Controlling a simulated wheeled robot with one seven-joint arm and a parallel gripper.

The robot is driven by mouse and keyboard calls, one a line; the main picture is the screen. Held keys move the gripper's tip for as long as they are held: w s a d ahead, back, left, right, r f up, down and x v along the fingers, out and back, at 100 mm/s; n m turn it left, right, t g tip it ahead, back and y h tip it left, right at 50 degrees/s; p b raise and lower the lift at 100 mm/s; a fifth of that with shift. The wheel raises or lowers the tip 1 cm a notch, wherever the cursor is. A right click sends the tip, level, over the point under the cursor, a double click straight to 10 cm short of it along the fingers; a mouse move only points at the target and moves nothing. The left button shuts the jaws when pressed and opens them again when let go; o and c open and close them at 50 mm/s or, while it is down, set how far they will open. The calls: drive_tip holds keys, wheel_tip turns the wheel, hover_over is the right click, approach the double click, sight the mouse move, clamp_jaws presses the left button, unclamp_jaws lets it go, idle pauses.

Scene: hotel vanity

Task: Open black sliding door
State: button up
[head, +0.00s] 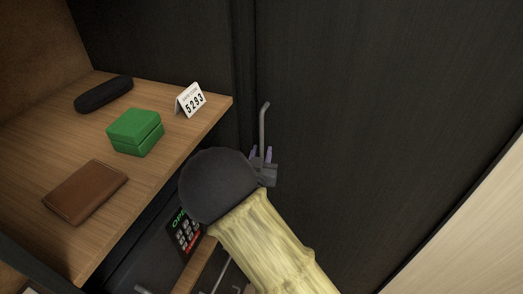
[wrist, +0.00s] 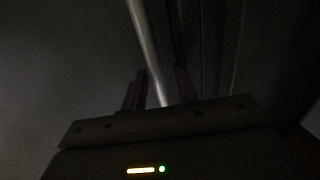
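The black sliding door (head: 370,120) is a tall dark panel filling the middle and right of the head view. A slim metal handle (head: 264,122) stands upright near its left edge, its top bent over. The handle's lower end is hidden by my gripper.
Left of the door is a wooden shelf (head: 150,90). It holds a black case (head: 104,94), a green box (head: 135,131), a brown wallet (head: 86,191) and a number card (head: 191,100). A safe keypad (head: 185,236) shows below, close to my arm. A pale surface (head: 470,235) is at lower right.

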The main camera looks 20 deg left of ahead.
drive_tip(key=shift+w, duration=0.1)
clamp_jaws()
idle(0.3)
